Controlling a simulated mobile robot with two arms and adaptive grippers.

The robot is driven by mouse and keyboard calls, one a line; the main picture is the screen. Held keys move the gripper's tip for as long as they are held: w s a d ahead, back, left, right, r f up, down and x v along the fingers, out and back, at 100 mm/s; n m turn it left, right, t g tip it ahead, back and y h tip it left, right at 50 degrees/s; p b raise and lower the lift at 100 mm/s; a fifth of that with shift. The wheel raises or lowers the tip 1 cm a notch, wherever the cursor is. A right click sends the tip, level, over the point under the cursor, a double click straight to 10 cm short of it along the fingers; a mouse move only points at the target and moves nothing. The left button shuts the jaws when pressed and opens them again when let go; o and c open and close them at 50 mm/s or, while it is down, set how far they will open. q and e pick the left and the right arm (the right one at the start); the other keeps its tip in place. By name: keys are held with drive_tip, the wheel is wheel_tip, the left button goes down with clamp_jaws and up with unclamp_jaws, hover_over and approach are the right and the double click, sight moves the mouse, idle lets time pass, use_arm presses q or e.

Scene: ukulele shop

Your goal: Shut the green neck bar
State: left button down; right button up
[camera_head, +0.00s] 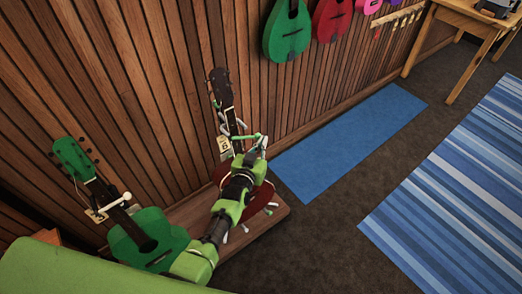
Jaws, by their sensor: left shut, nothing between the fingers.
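A green neck bar (241,137) crosses by the dark neck of a red ukulele (272,192) standing on a low wooden platform. I cannot tell how far the bar is swung from the neck. My left gripper (262,143) is shut and empty, at the bar's right end. It is too small to tell whether they touch. My left arm hides most of the red ukulele's body. My right gripper is not in view.
A green ukulele (158,236) with a white bar (117,203) across its neck stands to the left. A tag (224,143) hangs near the dark neck. The slatted wall (150,110) is close behind. A blue mat (350,140) and open floor lie to the right.

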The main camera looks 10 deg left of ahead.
sight(259, 134)
use_arm(q)
drive_tip(key=w+a+b, duration=0.1)
drive_tip(key=w+b, duration=0.2)
drive_tip(key=w, duration=0.3)
drive_tip(key=shift+a+b, duration=0.25)
drive_tip(key=shift+b, duration=0.1)
idle(0.5)
